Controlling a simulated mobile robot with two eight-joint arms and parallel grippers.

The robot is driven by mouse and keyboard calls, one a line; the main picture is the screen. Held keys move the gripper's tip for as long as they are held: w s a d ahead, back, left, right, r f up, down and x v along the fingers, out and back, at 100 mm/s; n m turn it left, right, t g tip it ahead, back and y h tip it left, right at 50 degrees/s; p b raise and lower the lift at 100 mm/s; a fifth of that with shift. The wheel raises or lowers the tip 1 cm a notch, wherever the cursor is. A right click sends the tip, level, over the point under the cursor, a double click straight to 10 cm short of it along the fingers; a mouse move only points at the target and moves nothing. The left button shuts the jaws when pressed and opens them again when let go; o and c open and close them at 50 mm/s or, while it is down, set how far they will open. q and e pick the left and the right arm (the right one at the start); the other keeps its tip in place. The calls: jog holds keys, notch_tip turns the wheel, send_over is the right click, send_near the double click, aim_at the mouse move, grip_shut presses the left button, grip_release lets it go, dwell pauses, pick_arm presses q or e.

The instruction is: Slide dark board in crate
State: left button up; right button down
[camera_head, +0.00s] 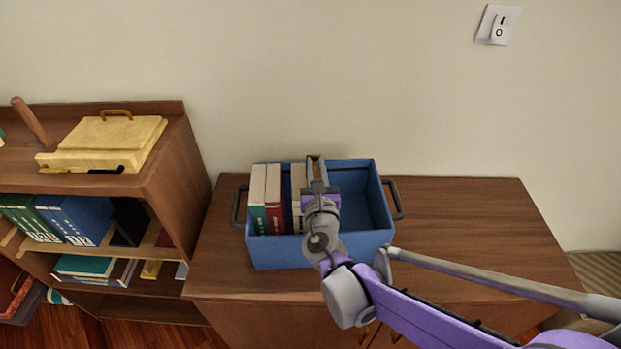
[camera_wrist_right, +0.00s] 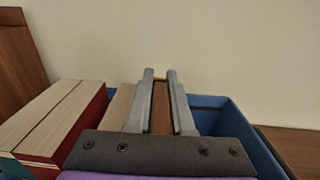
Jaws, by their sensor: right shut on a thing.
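The blue crate (camera_head: 375,200) stands on the wooden cabinet, with dark handles at both ends. My right gripper (camera_head: 318,185) is over the crate, shut on a thin upright board (camera_head: 315,159). The board has a dark side and a brownish edge; in the right wrist view it shows as a narrow brown strip (camera_wrist_right: 160,118) between the fingers (camera_wrist_right: 160,100). The gripper and arm hide most of it, so I cannot tell whether it touches the crate floor. It is just right of the upright books. My left gripper is not in view.
Upright books fill the crate's left part, including a red one (camera_head: 274,200) and a pale one (camera_head: 298,190). The crate's right part is empty. A bookshelf (camera_head: 165,180) with a yellow case (camera_head: 105,140) stands at left. The cabinet top (camera_head: 470,220) is clear at right.

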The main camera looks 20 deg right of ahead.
jog(key=s+d+p, duration=0.2)
jog(key=d, duration=0.4)
dwell(0.4)
jog(key=shift+s, duration=0.1)
jog(key=c, duration=0.6)
grip_release()
jog(key=shift+c, duration=0.2)
jog(key=v, duration=1.1)
